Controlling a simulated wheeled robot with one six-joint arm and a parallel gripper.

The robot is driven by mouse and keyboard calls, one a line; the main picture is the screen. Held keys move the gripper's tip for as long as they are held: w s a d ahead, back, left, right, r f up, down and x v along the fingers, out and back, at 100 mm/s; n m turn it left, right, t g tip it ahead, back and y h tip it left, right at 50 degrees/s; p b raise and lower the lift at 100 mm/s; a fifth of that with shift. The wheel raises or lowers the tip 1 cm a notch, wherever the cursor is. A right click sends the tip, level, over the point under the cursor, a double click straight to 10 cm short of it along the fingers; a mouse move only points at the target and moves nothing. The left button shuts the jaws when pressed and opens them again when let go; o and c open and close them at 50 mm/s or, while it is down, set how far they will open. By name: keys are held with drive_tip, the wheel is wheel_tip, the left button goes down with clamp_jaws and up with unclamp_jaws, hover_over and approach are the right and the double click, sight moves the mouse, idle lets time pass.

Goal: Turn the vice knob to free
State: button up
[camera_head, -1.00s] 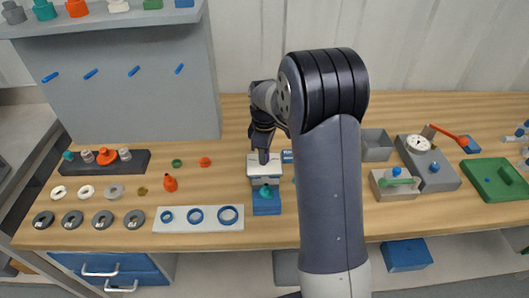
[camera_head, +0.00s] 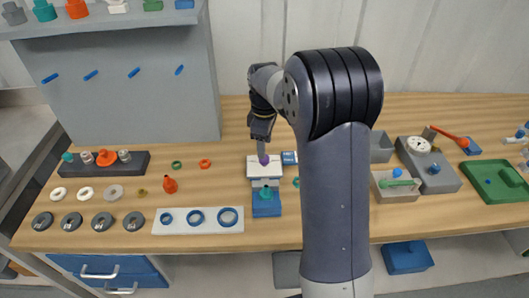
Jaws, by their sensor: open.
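The vice (camera_head: 264,171) stands near the middle of the bench, with a pale top, a blue base and a teal knob (camera_head: 266,192) facing the front edge. A small purple piece (camera_head: 264,160) shows at the top of the vice. My gripper (camera_head: 262,150) points down just behind and above the purple piece, and its jaws are open. I cannot tell whether a finger touches the purple piece. The knob is clear of my gripper. The knob's exact setting is too small to read.
A white plate with blue rings (camera_head: 198,220) lies left of the vice. A blue-and-white item (camera_head: 289,158) sits close on its right. My arm hides bench to the right. Grey fixtures (camera_head: 428,165) and a green tray (camera_head: 494,180) stand farther right.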

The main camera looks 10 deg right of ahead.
wheel_tip(320, 180, up, 6)
idle(0.5)
wheel_tip(320, 180, down, 11)
drive_tip(key=shift+r, duration=0.1)
idle(0.4)
